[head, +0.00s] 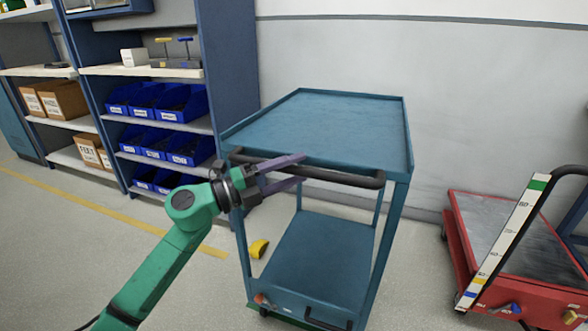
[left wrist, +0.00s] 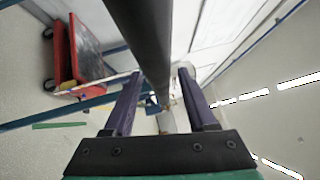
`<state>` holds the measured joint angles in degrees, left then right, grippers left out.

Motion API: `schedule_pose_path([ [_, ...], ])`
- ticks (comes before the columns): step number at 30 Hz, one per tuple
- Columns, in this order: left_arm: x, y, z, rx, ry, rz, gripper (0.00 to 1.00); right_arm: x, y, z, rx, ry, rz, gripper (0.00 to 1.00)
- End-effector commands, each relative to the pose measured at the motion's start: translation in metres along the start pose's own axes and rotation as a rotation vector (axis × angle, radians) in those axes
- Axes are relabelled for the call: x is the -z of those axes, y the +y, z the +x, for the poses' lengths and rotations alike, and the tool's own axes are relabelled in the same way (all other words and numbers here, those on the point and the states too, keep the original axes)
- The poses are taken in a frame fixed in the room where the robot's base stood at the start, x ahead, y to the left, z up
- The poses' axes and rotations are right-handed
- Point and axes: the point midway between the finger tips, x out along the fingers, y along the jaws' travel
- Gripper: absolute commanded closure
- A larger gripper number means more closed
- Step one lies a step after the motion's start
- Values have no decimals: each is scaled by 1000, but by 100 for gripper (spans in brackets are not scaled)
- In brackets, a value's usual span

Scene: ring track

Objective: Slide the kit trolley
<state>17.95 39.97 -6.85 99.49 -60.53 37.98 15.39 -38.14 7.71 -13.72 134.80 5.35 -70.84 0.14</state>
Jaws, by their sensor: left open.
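The kit trolley is a blue two-shelf cart (head: 320,120) with a black push handle (head: 345,177) along its near edge. It stands in the middle of the head view, by the wall. My left gripper (head: 304,168), with purple fingers, is open at the handle's left half. In the left wrist view the dark handle bar (left wrist: 150,45) runs between the two spread fingers (left wrist: 160,95). I cannot tell whether either finger touches the bar. My right gripper is out of view.
Shelving with blue bins (head: 180,103) and cardboard boxes (head: 62,99) stands at the left. A red cart (head: 530,293) with a striped scale post (head: 510,232) is at the right. A yellow object (head: 259,249) lies on the floor beside the trolley. The floor at lower left is clear.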

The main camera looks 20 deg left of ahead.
Motion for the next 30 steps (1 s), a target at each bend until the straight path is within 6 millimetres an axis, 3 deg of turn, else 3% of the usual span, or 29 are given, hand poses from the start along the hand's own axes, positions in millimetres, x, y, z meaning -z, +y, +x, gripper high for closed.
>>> schedule_pose_path([
  [7, 0, 0, 3, 0, 0, 0, 43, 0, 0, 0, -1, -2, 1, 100],
  [8, 0, 0, 3, 0, 0, 0, 47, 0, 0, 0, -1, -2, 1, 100],
  [12, 0, 0, 2, 0, 0, 0, 100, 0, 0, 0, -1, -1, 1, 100],
  [30, 0, 1, 2, -2, 1, -1, 100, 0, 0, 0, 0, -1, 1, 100],
])
